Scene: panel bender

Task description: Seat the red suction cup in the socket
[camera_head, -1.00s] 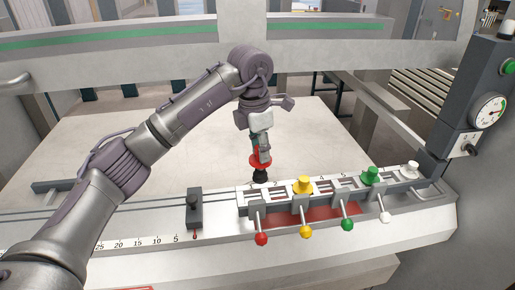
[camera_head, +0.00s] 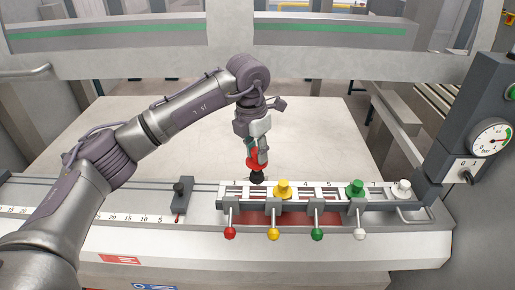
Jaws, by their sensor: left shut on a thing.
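My left gripper (camera_head: 261,151) is shut on the red suction cup (camera_head: 254,164). The cup hangs upright with its black lip (camera_head: 257,177) downward. It is at the back edge of the socket rail (camera_head: 333,207), just left of the seated yellow cup (camera_head: 283,187). I cannot tell whether the black lip touches the rail or hovers above or behind it. The left part of the rail, behind the red-knobbed lever (camera_head: 230,233), holds no cup. My right gripper is not in view.
A green cup (camera_head: 356,187) and a white cup (camera_head: 403,187) stand farther right on the rail. Levers with coloured knobs stick out in front. A dark stop block (camera_head: 182,191) stands left of the rail. A gauge post (camera_head: 470,140) rises at the right. The pale table behind is clear.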

